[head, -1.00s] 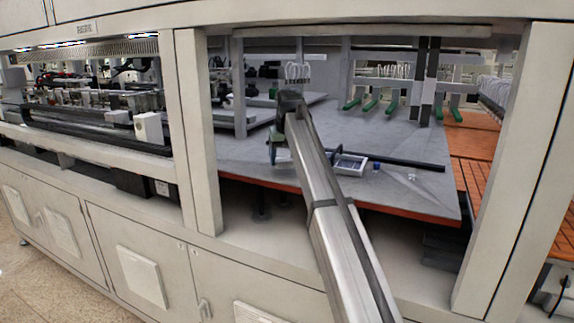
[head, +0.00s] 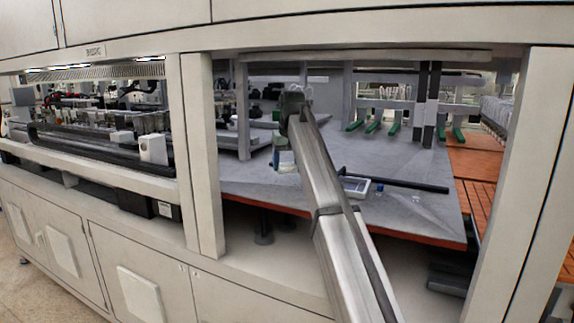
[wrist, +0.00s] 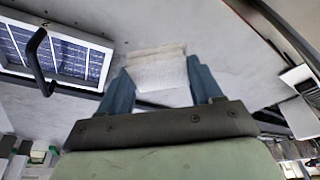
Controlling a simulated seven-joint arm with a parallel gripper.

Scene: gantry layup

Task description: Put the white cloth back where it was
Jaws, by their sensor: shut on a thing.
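The white cloth (wrist: 158,70) shows in the wrist view as a small pale, folded-looking piece between the two blue fingers. My gripper (wrist: 160,82) is shut on it. A grey surface lies behind the cloth; I cannot tell whether the cloth touches it. In the head view my gripper (head: 284,152) is small, at the far end of my arm, over the left-middle part of the grey tabletop (head: 245,178).
A white-framed tray with a dark blue gridded panel (wrist: 60,52) lies beside my gripper; it also shows in the head view (head: 355,187). A small blue item (head: 380,188) and a long dark bar (head: 405,183) lie right of it. Frame posts (head: 203,155) flank the opening.

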